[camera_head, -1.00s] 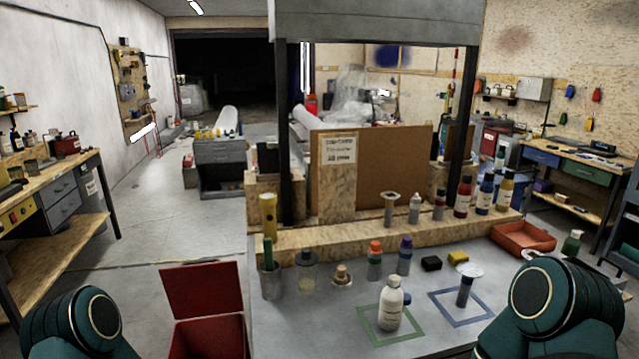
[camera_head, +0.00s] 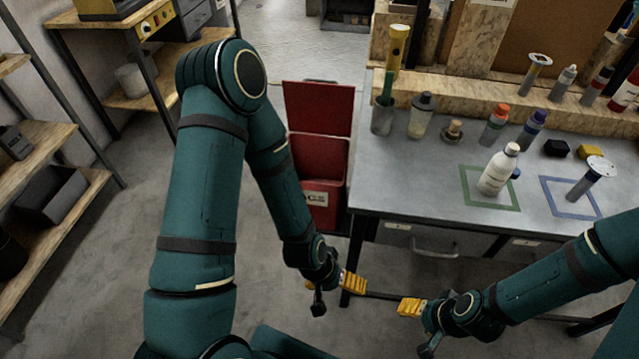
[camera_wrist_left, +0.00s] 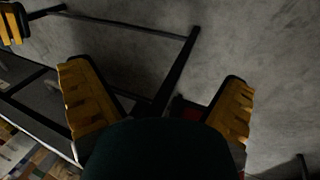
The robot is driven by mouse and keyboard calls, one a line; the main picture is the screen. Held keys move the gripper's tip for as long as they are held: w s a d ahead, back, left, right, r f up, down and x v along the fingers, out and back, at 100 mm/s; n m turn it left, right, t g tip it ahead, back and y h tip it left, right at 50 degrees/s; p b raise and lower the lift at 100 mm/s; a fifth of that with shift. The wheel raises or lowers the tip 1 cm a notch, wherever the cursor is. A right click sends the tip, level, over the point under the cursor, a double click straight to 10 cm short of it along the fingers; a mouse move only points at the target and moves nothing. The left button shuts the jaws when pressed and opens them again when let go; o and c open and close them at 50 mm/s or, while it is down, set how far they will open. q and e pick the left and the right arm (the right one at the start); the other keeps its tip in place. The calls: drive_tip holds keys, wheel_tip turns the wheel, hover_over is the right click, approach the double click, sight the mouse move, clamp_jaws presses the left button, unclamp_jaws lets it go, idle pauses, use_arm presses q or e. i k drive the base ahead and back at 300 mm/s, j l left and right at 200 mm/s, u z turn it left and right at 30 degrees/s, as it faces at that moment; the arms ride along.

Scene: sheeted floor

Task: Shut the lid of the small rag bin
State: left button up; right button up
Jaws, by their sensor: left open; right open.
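The small red rag bin (camera_head: 325,205) stands on the floor against the left side of the workbench, with a partly hidden white label on its front. Its red lid (camera_head: 318,108) is open, standing up at the back. My left gripper (camera_head: 333,286) is open and empty, low in front of the bin and apart from it. Its two yellow fingers are spread in the left wrist view (camera_wrist_left: 160,105), where a dark red patch shows behind the hand. My right gripper (camera_head: 413,308) is open in front of the bench, partly hidden by its own wrist.
The grey workbench (camera_head: 400,185) right of the bin holds a white bottle (camera_head: 498,170), a grey cup (camera_head: 382,118) and several other containers. A wooden shelf unit (camera_head: 50,195) stands at the left. Floor between shelf and bin is clear, apart from my left arm.

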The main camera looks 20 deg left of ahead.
sight(321, 106)
drive_tip(key=u, duration=0.35)
drive_tip(key=j+u, duration=0.5)
drive_tip(key=u, duration=0.15)
drive_tip(key=i+j+u, duration=0.25)
drive_tip(key=j, duration=0.2)
drive_tip(key=i+j+u, duration=0.25)
drive_tip(key=i+j+z, duration=0.1)
drive_tip(key=i+j, duration=0.3)
drive_tip(key=i, duration=0.15)
drive_tip(key=i+j, duration=0.45)
drive_tip(key=i+z, duration=0.25)
drive_tip(key=z, duration=0.2)
drive_tip(key=i+z, duration=0.25)
drive_tip(key=z, duration=0.25)
drive_tip(key=i+j+z, duration=0.15)
drive_tip(key=z, duration=0.3)
drive_tip(key=i+j+z, duration=0.1)
drive_tip(key=z, duration=0.35)
drive_tip(key=i+j+z, duration=0.2)
drive_tip(key=z, duration=0.25)
drive_tip(key=i+j+z, duration=0.25)
drive_tip(key=z, duration=0.15)
drive_tip(key=i+j+z, duration=0.1)
drive_tip(key=z, duration=0.25)
drive_tip(key=j+z, duration=0.35)
drive_tip(key=i+j+z, duration=0.1)
drive_tip(key=j+z, duration=0.9)
drive_tip(key=i+j, duration=0.05)
drive_tip(key=j, duration=0.05)
